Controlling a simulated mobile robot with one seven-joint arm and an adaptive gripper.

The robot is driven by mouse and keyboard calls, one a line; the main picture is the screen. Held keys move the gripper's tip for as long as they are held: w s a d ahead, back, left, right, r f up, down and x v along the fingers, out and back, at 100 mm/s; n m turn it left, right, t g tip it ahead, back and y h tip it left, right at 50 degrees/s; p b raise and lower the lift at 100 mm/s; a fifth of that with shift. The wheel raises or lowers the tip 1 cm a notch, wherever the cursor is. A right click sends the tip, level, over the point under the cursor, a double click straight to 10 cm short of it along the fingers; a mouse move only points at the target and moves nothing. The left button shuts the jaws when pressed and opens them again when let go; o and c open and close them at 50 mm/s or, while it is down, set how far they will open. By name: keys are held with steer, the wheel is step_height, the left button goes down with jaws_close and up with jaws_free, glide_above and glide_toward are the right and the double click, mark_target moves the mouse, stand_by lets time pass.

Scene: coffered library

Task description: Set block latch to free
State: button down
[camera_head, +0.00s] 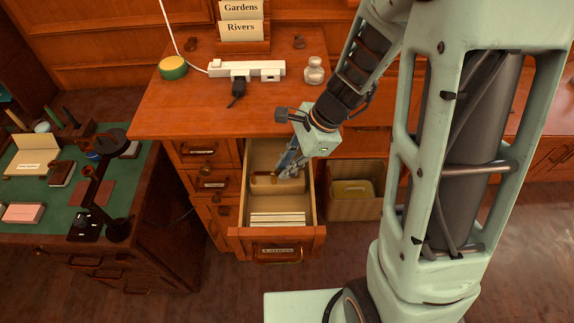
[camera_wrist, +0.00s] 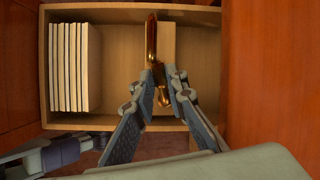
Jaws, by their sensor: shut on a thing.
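The open drawer (camera_head: 317,218) holds a wooden block (camera_head: 265,184) set across it, behind a stack of cards. In the wrist view the block (camera_wrist: 165,38) carries a brass latch (camera_wrist: 151,40), a long bar with a curved lower end. My gripper (camera_head: 287,170) reaches down into the drawer from above. In the wrist view my gripper (camera_wrist: 162,71) has its fingertips close together around the lower part of the latch, shut on it. The fingers partly hide the latch and the lower part of the block.
Pale cards (camera_wrist: 76,66) fill the drawer's front end. The desk top (camera_head: 190,105) above bears a power strip (camera_head: 247,69), a glass jar (camera_head: 314,71) and a round green tin (camera_head: 173,68). A wicker basket (camera_head: 354,207) stands right of the drawer. A green-topped desk (camera_head: 125,172) is at left.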

steer(key=c, duration=1.9)
jaws_free()
steer(key=shift+c, duration=0.2)
steer(key=shift+r, duration=0.1)
steer(key=v, duration=1.1)
steer(key=shift+d+r, duration=0.2)
steer(key=shift+r, duration=0.2)
